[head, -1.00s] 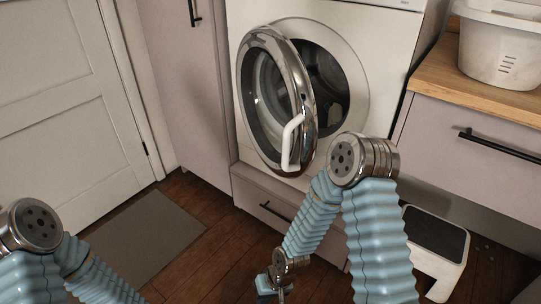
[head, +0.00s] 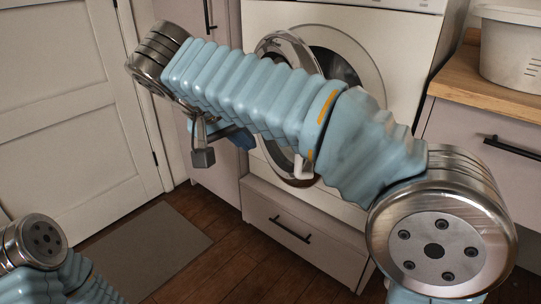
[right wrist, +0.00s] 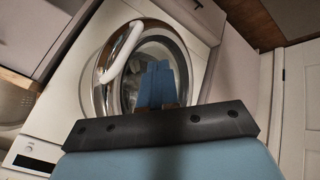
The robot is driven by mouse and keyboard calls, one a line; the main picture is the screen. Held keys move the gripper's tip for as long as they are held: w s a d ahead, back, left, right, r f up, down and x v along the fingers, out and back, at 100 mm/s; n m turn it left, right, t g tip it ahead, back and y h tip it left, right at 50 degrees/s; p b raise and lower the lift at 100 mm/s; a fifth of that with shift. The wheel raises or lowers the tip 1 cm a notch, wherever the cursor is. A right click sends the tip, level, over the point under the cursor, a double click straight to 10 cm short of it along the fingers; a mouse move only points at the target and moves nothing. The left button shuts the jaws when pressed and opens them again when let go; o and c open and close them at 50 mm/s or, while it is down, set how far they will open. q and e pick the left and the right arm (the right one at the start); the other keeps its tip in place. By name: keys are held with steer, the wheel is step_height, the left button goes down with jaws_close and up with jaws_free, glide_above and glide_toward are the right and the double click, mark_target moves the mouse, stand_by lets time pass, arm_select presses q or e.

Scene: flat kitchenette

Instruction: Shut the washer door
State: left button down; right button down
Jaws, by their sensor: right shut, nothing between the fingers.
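The washer (head: 412,50) is white and stands at the back. Its round door, with a chrome ring (head: 283,43), is swung open to the left; my right arm covers much of it. The white door handle (head: 303,170) shows just under my arm. My right gripper (head: 243,139) is left of the door in the head view, shut and empty. In the right wrist view its blue fingers (right wrist: 161,86) are together in front of the open door (right wrist: 99,78), with the handle (right wrist: 122,48) up and left of them. I cannot tell any contact. My left gripper is out of view.
A drawer (head: 300,232) is below the washer. A wooden counter (head: 470,82) with a white basket (head: 512,50) stands at the right. A white door (head: 70,120) and a grey mat (head: 150,250) are at the left. The floor between is clear.

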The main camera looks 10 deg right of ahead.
steer(key=w+d+f+b, duration=0.2)
steer(key=w+d+f, duration=0.1)
steer(key=d+f, duration=0.5)
steer(key=shift+w+d, duration=0.25)
steer(key=shift+w, duration=0.05)
steer(key=shift+d, duration=0.1)
